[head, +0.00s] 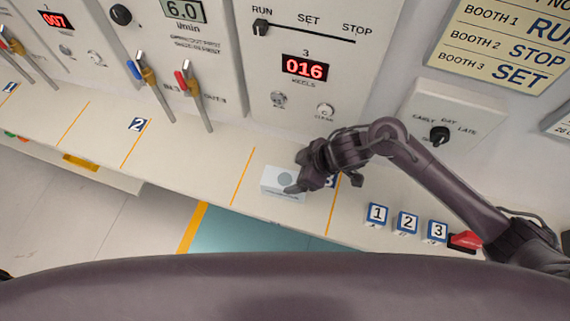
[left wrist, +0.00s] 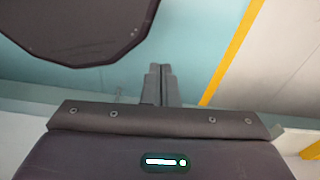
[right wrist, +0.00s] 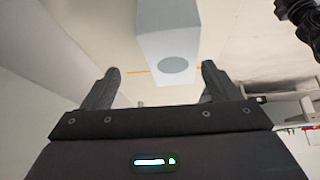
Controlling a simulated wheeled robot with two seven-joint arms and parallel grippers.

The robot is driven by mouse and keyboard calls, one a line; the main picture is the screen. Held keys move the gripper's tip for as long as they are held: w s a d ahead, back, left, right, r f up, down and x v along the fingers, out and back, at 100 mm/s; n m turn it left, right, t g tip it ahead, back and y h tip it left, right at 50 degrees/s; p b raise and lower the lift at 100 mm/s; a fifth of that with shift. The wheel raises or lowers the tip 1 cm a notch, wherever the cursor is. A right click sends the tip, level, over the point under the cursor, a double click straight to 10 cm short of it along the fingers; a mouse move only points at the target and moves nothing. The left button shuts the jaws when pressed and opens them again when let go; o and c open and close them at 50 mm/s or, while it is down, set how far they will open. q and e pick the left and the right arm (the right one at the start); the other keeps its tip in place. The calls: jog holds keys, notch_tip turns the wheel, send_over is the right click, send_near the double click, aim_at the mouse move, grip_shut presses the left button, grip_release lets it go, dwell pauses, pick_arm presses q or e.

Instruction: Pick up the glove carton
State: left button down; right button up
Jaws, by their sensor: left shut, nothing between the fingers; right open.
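The glove carton, a small pale box with a grey circle on it, (head: 284,181) stands on the ledge at station 3, between two orange lines. It also shows in the right wrist view (right wrist: 168,35). My right gripper (head: 297,178) is at the carton's right side in the head view. In the right wrist view its open fingers (right wrist: 157,82) are spread wide, with the carton's end ahead between and beyond them. I cannot tell whether they touch it. My left gripper (left wrist: 163,72) is shut and empty above the floor, away from the carton; the head view does not show it.
Blocks marked 1 (head: 377,214), 2 (head: 407,222) and 3 (head: 437,230) and a red-topped item (head: 465,241) sit right along the ledge. The station 3 panel (head: 310,100) rises behind the carton. Levers (head: 194,95) stand to the left. The ledge left of the carton is clear.

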aim_at(285, 183)
jog(key=shift+d+f, duration=0.2)
jog(key=shift+d, duration=0.1)
jog(key=shift+s+a+f, duration=0.1)
jog(key=shift+s+f, duration=0.05)
jog(key=shift+f, duration=0.05)
jog(key=shift+s+a+f+p, duration=0.2)
jog(key=shift+a+f, duration=0.25)
jog(key=shift+f, duration=0.05)
jog(key=shift+s+a+f+p, duration=0.15)
jog(key=shift+s+a+f, duration=0.05)
jog(key=shift+a+f, duration=0.25)
jog(key=x, duration=0.3)
jog(key=shift+p, duration=0.3)
jog(key=shift+w+a+f, duration=0.1)
jog(key=shift+a+f, duration=0.15)
jog(key=shift+f, duration=0.35)
pick_arm(q)
jog(key=shift+s+r, duration=0.5)
jog(key=shift+r, duration=0.25)
pick_arm(e)
jog(key=c, duration=1.2)
